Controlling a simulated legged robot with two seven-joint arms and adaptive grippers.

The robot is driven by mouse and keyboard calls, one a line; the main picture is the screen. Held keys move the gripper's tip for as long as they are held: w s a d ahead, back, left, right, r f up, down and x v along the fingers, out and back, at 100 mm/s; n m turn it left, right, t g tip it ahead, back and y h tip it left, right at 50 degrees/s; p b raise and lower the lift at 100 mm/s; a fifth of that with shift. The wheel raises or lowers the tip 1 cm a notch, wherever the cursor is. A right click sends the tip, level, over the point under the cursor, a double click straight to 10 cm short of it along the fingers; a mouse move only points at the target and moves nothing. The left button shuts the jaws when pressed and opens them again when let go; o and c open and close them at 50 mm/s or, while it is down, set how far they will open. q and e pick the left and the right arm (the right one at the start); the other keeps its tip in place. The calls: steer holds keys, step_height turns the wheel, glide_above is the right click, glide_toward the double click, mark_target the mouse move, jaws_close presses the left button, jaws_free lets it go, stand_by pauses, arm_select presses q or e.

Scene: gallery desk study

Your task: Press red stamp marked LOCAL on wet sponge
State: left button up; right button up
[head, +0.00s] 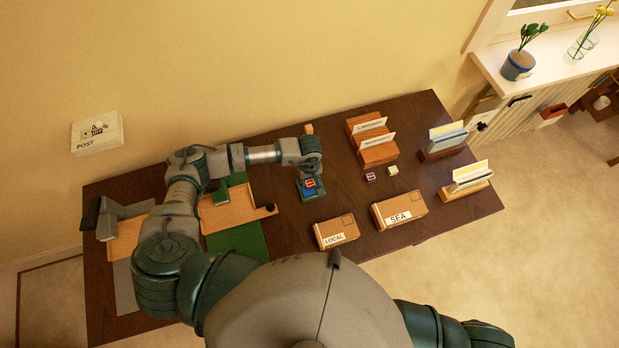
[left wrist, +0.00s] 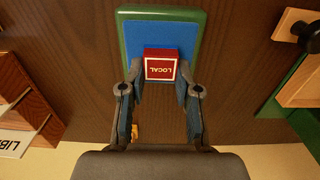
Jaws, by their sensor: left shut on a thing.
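The red stamp marked LOCAL (left wrist: 160,68) is between the fingers of my left gripper (left wrist: 158,92), which is shut on it. In the head view the red stamp (head: 310,183) shows just below the left gripper (head: 311,178). The blue sponge (left wrist: 160,34) lies in a green tray (left wrist: 124,45) directly behind and under the stamp. In the head view the sponge (head: 309,193) is partly hidden by the stamp and gripper. I cannot tell whether the stamp touches the sponge. My right gripper is not in view.
Parcels labelled LOCAL (head: 336,233) and SEA (head: 399,209) lie along the front edge of the dark desk (head: 289,214). Two small stamps, purple (head: 370,177) and pale (head: 393,171), stand to the right. Letter racks (head: 378,155) are behind them. A wooden tray (head: 231,211) is left.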

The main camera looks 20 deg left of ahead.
arm_select(q)
steer(key=shift+r+p, duration=1.7)
steer(key=shift+r, duration=1.8)
steer(key=shift+w, duration=0.1)
